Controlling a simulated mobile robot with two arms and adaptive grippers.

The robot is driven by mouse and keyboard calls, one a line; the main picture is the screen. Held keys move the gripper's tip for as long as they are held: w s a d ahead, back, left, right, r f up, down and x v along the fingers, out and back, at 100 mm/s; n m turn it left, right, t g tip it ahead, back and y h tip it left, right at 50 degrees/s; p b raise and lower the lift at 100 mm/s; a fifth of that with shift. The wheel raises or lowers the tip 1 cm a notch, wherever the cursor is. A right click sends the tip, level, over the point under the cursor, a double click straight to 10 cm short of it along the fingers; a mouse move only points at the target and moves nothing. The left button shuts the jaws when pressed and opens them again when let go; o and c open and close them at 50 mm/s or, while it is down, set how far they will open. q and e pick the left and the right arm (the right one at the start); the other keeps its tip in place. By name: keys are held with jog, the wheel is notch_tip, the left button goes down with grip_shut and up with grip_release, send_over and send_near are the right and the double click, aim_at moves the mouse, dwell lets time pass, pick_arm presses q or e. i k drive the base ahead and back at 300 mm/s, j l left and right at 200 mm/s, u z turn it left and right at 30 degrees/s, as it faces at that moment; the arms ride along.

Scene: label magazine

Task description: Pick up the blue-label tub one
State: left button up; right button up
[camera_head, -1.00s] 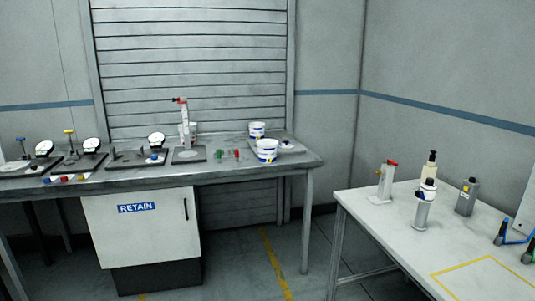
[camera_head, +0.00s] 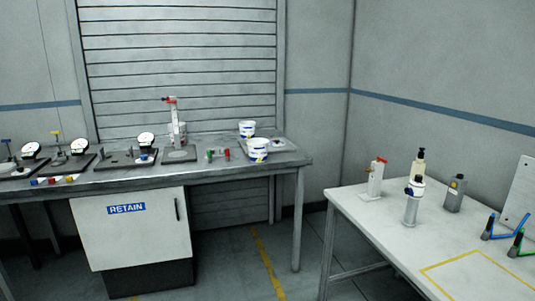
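Two white tubs with blue labels stand at the right end of the grey workbench (camera_head: 215,174). The nearer tub (camera_head: 258,149) is close to the bench's front edge, and a small yellow mark shows on it. The farther tub (camera_head: 247,129) stands just behind it, by a grey tray or plate (camera_head: 280,145). Both are upright. Neither of my grippers shows in the head view.
A white table (camera_head: 375,215) on the right holds a red-topped stand (camera_head: 376,179), bottles and a yellow outlined area. Dial gauges and a tall red-topped stand (camera_head: 175,130) occupy the workbench. Floor shows between bench and table.

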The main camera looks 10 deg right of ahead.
aim_at(257, 148)
jog(key=i+z, duration=0.1)
jog(key=z, duration=0.3)
jog(key=j+z, duration=0.1)
jog(key=z, duration=0.3)
jog(key=i+j+z, duration=0.1)
jog(key=z, duration=0.25)
jog(key=i+j+z, duration=0.1)
jog(key=z, duration=0.3)
jog(key=i+j+z, duration=0.4)
jog(key=j, duration=0.55)
jog(key=j+z, duration=0.4)
jog(key=j, duration=0.5)
jog(key=j+z, duration=0.4)
jog(key=j, duration=0.65)
jog(key=i, duration=0.05)
